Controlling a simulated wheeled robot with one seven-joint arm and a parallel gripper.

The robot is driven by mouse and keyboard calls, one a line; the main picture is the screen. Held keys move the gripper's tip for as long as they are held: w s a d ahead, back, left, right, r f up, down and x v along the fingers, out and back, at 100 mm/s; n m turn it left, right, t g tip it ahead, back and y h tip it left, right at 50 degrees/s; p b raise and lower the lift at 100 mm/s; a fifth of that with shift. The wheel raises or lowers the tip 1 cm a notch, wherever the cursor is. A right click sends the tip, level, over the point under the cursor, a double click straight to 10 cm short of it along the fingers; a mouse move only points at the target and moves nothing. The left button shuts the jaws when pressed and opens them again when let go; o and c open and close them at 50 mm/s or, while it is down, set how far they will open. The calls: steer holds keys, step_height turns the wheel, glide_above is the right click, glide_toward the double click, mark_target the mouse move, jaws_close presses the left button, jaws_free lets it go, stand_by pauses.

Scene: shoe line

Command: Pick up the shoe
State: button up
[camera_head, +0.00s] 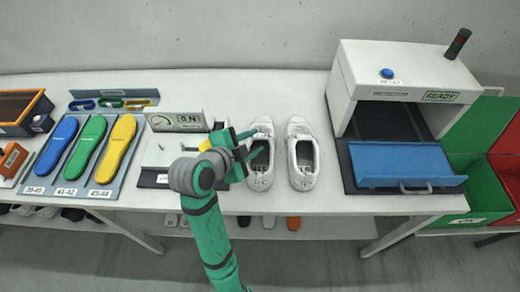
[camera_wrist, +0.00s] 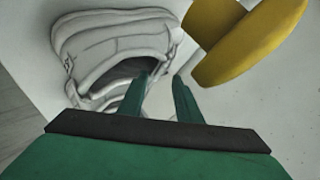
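Two white shoes stand side by side on the table: the left shoe (camera_head: 260,176) and the right shoe (camera_head: 303,163). My gripper (camera_head: 253,143) is at the left shoe, reaching in from its left side. Its two fingers are apart, with a gap between them. In the wrist view, a white shoe (camera_wrist: 112,38) fills the upper left, its dark opening facing the fingers. One finger of my gripper (camera_wrist: 162,78) overlaps that opening and the other is just right of it. I cannot tell whether either finger touches the shoe.
A device with a gauge and an "ON" sign (camera_head: 176,121) stands left of the shoes. A yellow part (camera_wrist: 245,42) is close to my fingers. Coloured insoles (camera_head: 84,147) lie further left. A white machine with a blue tray (camera_head: 402,165) stands at right, beside green (camera_head: 478,190) and red bins.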

mark_target(260, 140)
steer(key=shift+x, duration=3)
jaws_close()
steer(key=shift+w+a+f, duration=0.1)
steer(key=shift+f, duration=0.1)
steer(key=shift+s+f, duration=0.1)
steer(key=shift+s, duration=0.15)
